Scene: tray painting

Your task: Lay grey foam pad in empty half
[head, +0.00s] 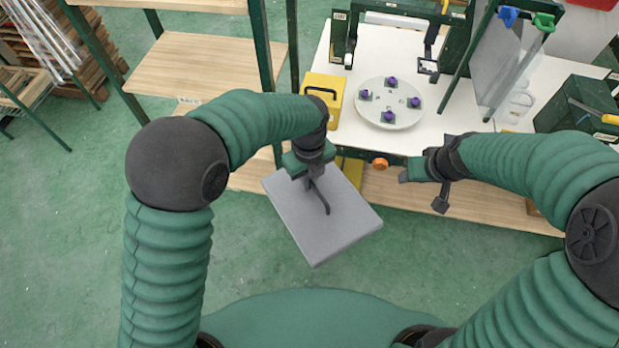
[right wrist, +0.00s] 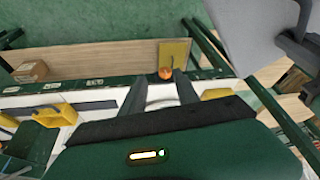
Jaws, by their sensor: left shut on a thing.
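The grey foam pad (head: 335,228) is a flat, square slab held in the air in front of the table, above the green floor. My left gripper (head: 316,188) is shut on it from above; one dark finger lies across its upper face. The pad also shows at the top right of the right wrist view (right wrist: 248,32), beside part of my left gripper (right wrist: 300,40). My right gripper (head: 421,190) is empty, with its fingers apart, near the table's front edge; its two fingers (right wrist: 162,88) show in the right wrist view. I cannot make out a container with an empty half.
A white table (head: 440,130) carries a round plate (head: 412,116) with several purple-knobbed pieces. A yellow box (head: 324,97) stands at its left. An orange knob (head: 380,163) sits at the front edge. Wooden shelves (head: 195,68) stand at the left. The floor (head: 60,200) is clear.

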